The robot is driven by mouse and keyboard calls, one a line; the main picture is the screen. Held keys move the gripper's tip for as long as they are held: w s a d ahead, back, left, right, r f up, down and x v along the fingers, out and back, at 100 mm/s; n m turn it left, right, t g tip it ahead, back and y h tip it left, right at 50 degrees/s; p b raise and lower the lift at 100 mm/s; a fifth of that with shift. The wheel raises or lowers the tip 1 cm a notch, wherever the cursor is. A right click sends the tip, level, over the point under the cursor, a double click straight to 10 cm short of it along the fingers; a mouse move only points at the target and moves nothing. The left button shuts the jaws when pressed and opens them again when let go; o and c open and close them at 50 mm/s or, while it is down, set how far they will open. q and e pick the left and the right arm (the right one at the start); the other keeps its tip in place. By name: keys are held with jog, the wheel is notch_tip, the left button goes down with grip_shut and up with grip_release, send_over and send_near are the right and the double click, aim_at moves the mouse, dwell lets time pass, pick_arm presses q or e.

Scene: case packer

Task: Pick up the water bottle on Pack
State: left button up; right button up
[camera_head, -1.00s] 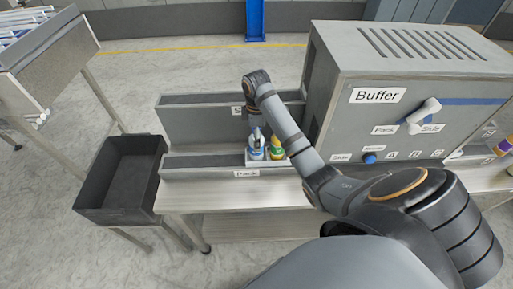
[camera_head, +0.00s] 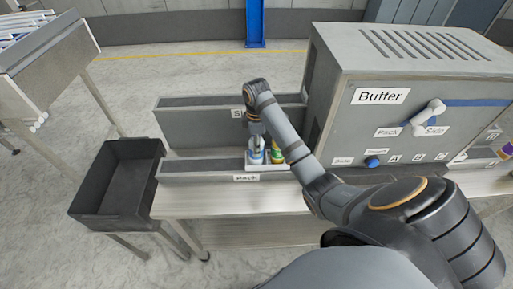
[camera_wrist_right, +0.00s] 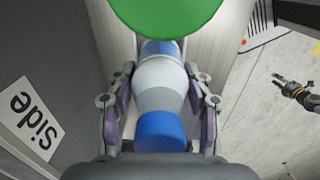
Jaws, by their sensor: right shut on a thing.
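The water bottle (camera_wrist_right: 160,85) has a blue cap, a pale body and a blue lower part. In the head view the bottle (camera_head: 256,157) stands at the left of a small light holder on the Pack ledge (camera_head: 205,177). My right gripper (camera_wrist_right: 160,100) is shut on it from above, one finger on each side. In the head view my right gripper (camera_head: 256,141) partly hides the bottle's top. My left gripper (camera_wrist_right: 288,86) shows small at the right of the wrist view, over the floor, its jaw state unclear.
A green and yellow bottle (camera_head: 277,154) stands just right of the water bottle; its green top (camera_wrist_right: 165,15) looms in the wrist view. The grey Buffer machine (camera_head: 395,75) rises close on the right. A dark empty bin (camera_head: 97,172) stands left of the bench.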

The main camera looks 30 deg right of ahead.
jog(key=s+r+p, duration=0.5)
jog(key=r+p, duration=0.5)
jog(key=p, duration=0.1)
jog(key=s+r, duration=0.3)
jog(key=s, duration=0.6)
